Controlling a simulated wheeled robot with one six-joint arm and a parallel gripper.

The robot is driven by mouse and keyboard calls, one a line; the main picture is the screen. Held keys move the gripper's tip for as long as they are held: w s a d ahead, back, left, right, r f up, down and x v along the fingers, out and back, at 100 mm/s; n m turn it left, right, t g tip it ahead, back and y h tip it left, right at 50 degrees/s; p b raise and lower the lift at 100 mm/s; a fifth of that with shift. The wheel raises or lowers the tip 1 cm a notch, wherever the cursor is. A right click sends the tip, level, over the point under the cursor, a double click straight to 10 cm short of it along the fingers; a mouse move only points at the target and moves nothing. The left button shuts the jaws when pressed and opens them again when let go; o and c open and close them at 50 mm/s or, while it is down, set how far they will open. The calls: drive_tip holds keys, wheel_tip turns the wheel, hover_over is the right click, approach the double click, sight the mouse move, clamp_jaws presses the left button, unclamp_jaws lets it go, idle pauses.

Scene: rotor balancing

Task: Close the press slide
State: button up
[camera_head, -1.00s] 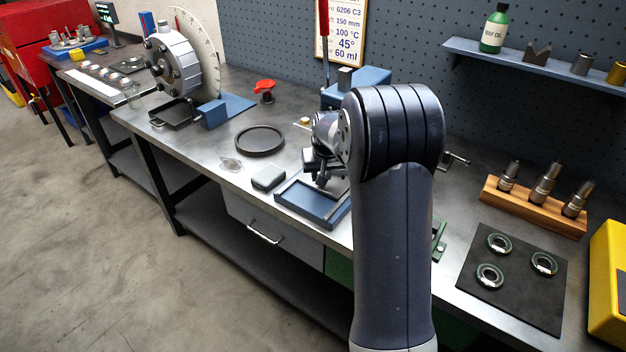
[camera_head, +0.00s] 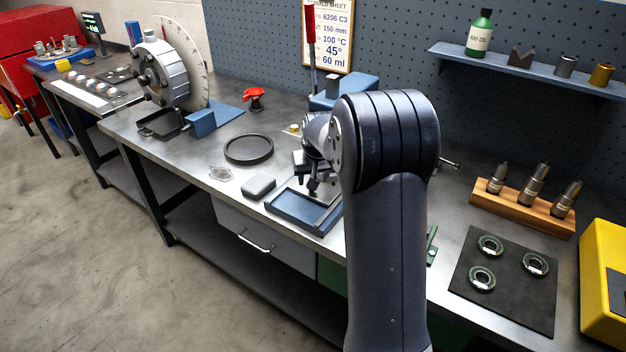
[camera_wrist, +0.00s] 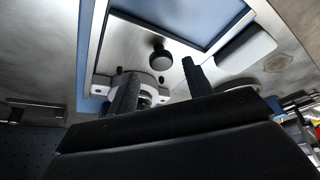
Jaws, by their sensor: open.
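The press has a blue body (camera_head: 345,92) and a red lever (camera_head: 310,25), and stands behind my arm at the back of the bench. In front of it lies a blue tray-like slide (camera_head: 302,212) with bright metal edges, partly covered by my arm. In the wrist view its light frame and blue panel (camera_wrist: 190,14) show, with a round black knob (camera_wrist: 159,55) on the metal strip. My gripper (camera_head: 313,192) is low over the slide. In the wrist view my open gripper (camera_wrist: 157,78) has its fingers on either side of the knob's line; contact cannot be told.
A grey-green block (camera_head: 258,186) lies just left of the slide, with a round black dish (camera_head: 248,149) behind it. A drawer (camera_head: 262,236) is under the bench edge. Right of my arm are a wooden tool block (camera_head: 522,209) and a dark mat with rings (camera_head: 502,310).

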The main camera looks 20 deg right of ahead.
drive_tip(key=v, duration=0.9)
hover_over(304, 195)
drive_tip(key=d, duration=0.2)
drive_tip(key=f, duration=0.9)
drive_tip(key=shift+s+d+f, duration=0.2)
drive_tip(key=shift+s+f, duration=0.05)
drive_tip(key=shift+f, duration=0.05)
drive_tip(key=a, duration=0.1)
drive_tip(key=s+a, duration=0.1)
drive_tip(key=shift+s+a+f, duration=0.2)
drive_tip(key=shift+s+a, duration=0.45)
drive_tip(key=shift+a, duration=0.15)
